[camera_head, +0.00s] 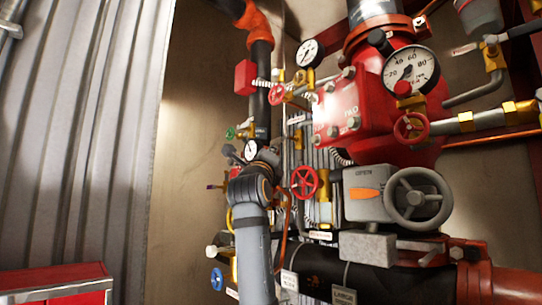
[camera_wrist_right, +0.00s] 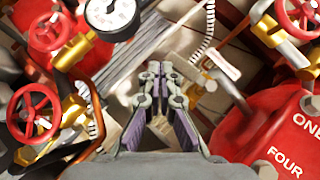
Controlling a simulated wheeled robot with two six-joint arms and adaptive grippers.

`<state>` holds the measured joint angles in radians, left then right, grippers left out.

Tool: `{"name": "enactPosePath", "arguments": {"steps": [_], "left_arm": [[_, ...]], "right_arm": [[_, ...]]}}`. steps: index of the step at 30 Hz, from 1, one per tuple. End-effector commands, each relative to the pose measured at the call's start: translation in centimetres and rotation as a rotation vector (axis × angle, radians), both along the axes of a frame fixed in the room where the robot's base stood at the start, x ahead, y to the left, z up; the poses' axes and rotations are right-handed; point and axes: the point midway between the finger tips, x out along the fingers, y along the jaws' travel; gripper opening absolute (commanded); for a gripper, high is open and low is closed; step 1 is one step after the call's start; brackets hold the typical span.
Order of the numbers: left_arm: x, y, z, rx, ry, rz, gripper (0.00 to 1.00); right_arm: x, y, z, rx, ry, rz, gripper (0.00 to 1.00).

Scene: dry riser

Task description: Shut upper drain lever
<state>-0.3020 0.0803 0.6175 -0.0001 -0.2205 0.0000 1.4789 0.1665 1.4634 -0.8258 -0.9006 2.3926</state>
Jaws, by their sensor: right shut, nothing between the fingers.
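My right arm rises from the bottom centre of the head view, and its gripper (camera_head: 268,155) is among the pipes and valves left of the middle. The right wrist view shows this gripper (camera_wrist_right: 155,68) with its fingers together and nothing between them. A small gauge (camera_head: 251,150) is close by it. I cannot tell for sure which part is the upper drain lever. In the right wrist view a grey bar (camera_wrist_right: 236,97) lies right of the fingers, beside a white tag (camera_wrist_right: 224,65). My left gripper is not seen.
Red handwheels (camera_head: 304,182) and a large grey handwheel (camera_head: 417,199) stand right of my arm. A big red valve body (camera_head: 340,115) with a gauge (camera_head: 411,71) is behind. A blue handwheel (camera_head: 217,279) is low left. The bare wall (camera_head: 190,130) at left has free room before it.

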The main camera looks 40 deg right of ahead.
Motion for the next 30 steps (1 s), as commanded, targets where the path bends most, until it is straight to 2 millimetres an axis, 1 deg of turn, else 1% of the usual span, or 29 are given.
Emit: {"name": "enactPosePath", "arguments": {"steps": [6, 25, 28, 30], "left_arm": [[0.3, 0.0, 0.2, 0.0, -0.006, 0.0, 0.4], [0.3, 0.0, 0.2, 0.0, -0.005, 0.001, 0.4], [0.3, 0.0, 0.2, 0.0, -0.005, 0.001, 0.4], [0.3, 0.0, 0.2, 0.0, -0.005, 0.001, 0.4]], "right_arm": [[0.1, 0.0, 0.3, 0.0, 0.001, 0.0, 0.0], [0.1, 0.0, 0.3, 0.0, 0.001, 0.0, 0.0], [-0.2, 0.5, 0.0, -0.001, 0.001, 0.001, 0.0], [-0.7, 1.2, -0.5, -0.001, 0.001, 0.002, 0.0]]}}
